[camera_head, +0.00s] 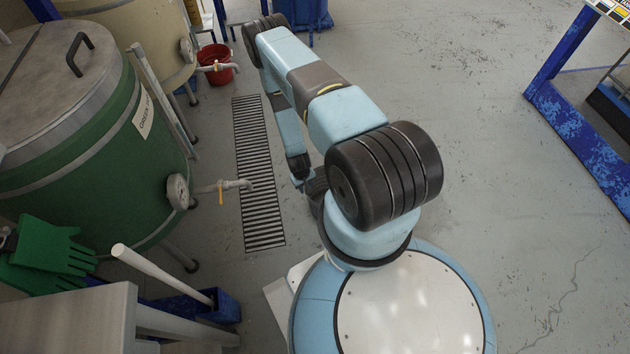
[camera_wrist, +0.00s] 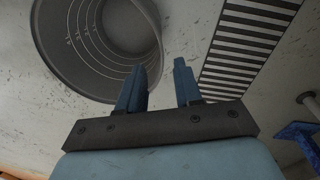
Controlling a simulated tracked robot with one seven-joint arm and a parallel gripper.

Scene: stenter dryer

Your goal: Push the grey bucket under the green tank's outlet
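The green tank (camera_head: 95,170) stands at the left in the head view. Its outlet (camera_head: 232,185), a pale pipe with a tap, sticks out to the right over the floor grate (camera_head: 262,215). The grey bucket (camera_wrist: 60,55) is at the upper left of the wrist view, its open mouth and inner ring marks showing. It looks empty. In the head view my arm largely hides the bucket's area. My gripper (camera_wrist: 160,68) has its two blue fingers apart with nothing between them. The left finger overlaps the bucket's rim in the picture; I cannot tell whether they touch. The grate (camera_wrist: 245,45) lies right of the fingers.
A red bucket (camera_head: 217,64) stands under the cream tank's tap at the back. A blue container (camera_head: 302,12) is behind my arm. Green gloves (camera_head: 45,250) and a pale handle (camera_head: 160,274) are at the lower left. The floor (camera_head: 480,130) to the right is open.

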